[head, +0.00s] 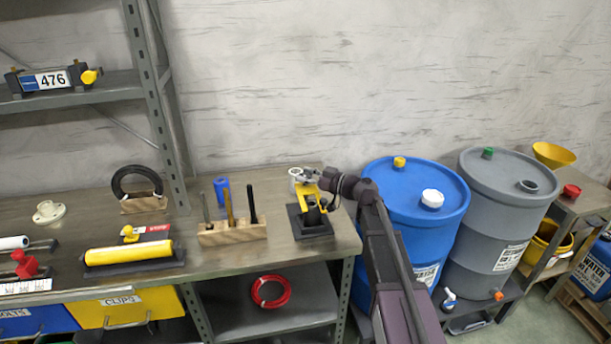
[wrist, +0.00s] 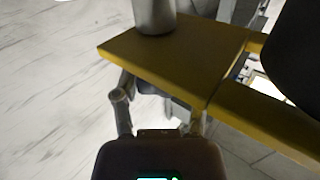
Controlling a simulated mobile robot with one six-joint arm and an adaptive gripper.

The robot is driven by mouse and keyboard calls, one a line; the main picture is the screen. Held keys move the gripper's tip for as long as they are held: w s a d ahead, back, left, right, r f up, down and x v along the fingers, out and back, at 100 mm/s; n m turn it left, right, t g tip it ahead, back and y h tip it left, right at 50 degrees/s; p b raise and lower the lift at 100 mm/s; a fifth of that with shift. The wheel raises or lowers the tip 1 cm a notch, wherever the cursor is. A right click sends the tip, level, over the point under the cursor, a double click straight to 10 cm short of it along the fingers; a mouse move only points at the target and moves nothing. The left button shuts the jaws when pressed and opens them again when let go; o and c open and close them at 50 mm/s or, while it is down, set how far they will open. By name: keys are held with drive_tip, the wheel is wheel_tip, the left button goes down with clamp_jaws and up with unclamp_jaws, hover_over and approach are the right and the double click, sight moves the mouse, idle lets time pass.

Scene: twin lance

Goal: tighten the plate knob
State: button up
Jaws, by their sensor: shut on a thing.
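A yellow knob (head: 90,76) sits at the right end of a dark holder with a plate marked 476 (head: 50,80), on the upper left shelf. My gripper (head: 313,178) is far to the right of it, over the right end of the bench. It is shut on a yellow bracket (head: 305,196) that stands on a dark square base (head: 313,228). In the wrist view the flat yellow bracket (wrist: 150,58) lies at my fingers (wrist: 160,118), with a grey cylinder (wrist: 154,14) on top. The exact contact is partly hidden.
Left of the bracket are a wooden block with tools (head: 232,233), a blue cylinder (head: 221,190) and a black ring on a stand (head: 138,185). A blue drum (head: 415,200) and a grey drum (head: 505,200) stand right of the bench. My arm crosses before the blue drum.

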drive_tip(key=shift+m+t+h, duration=0.3)
drive_tip(key=shift+m+t, duration=0.2)
drive_tip(key=shift+t, duration=0.2)
drive_tip(key=o, duration=1.2)
drive_tip(key=shift+a, duration=0.15)
drive_tip(key=shift+c, duration=0.2)
drive_tip(key=shift+d, duration=0.2)
drive_tip(key=v, duration=1.1)
drive_tip(key=shift+s+d, duration=0.3)
